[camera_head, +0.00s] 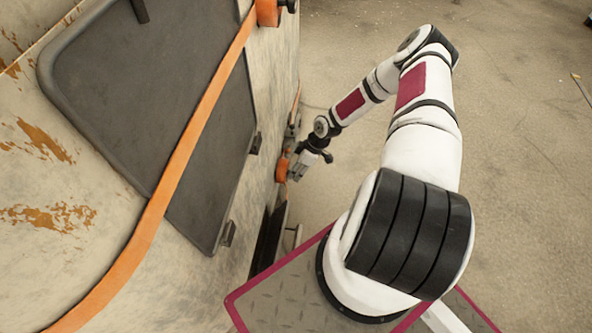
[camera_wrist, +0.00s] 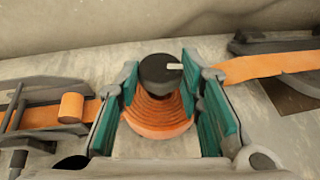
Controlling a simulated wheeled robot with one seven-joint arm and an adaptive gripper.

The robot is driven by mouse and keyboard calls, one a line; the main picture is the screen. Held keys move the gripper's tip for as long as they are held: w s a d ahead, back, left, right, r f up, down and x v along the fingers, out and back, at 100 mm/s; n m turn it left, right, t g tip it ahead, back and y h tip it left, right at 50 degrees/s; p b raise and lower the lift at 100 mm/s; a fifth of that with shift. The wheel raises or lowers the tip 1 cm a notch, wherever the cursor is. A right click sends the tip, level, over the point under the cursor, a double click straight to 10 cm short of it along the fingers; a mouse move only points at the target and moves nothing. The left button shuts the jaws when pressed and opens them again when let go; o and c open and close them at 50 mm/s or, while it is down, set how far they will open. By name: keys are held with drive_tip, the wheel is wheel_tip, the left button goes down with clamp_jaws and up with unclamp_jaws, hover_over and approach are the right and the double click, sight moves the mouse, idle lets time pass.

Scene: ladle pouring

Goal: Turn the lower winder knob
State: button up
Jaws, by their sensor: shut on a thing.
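The lower winder knob (camera_wrist: 161,74) is a round black cap with a pale mark pointing right, above a ribbed orange spool (camera_wrist: 157,118) in the wrist view. My gripper (camera_wrist: 160,92) has its green-padded fingers on both sides of the knob and spool, shut on the knob. Exactly where the pads touch is hard to see. In the head view my gripper (camera_head: 291,174) is low against the side of the pale tank, beside the small orange lower winder (camera_head: 282,168). The knob itself is hidden there.
An orange strap (camera_head: 178,165) runs over the dark panel (camera_head: 140,85) of the worn tank. Another orange winder (camera_head: 267,12) is at the top. In the wrist view, orange strap (camera_wrist: 268,67) and metal brackets flank the spool. Bare floor (camera_head: 520,130) lies to the right.

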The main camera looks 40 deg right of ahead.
drive_tip(key=g+y, duration=0.2)
drive_tip(key=shift+w+d+f+m+g+y, duration=0.2)
drive_tip(key=shift+w+m+g+y, duration=0.1)
drive_tip(key=shift+m+y, duration=0.1)
drive_tip(key=shift+d+m+g+y, duration=0.1)
drive_tip(key=shift+m+g+y, duration=0.2)
drive_tip(key=shift+g+y, duration=0.7)
drive_tip(key=shift+f+m+g+y, duration=0.15)
drive_tip(key=shift+m+g+y, duration=0.25)
drive_tip(key=shift+y, duration=0.5)
drive_tip(key=o, duration=1.2)
drive_tip(key=shift+c, duration=0.2)
drive_tip(key=shift+w+d, duration=0.1)
drive_tip(key=shift+w+r, duration=0.1)
drive_tip(key=shift+r, duration=4.9)
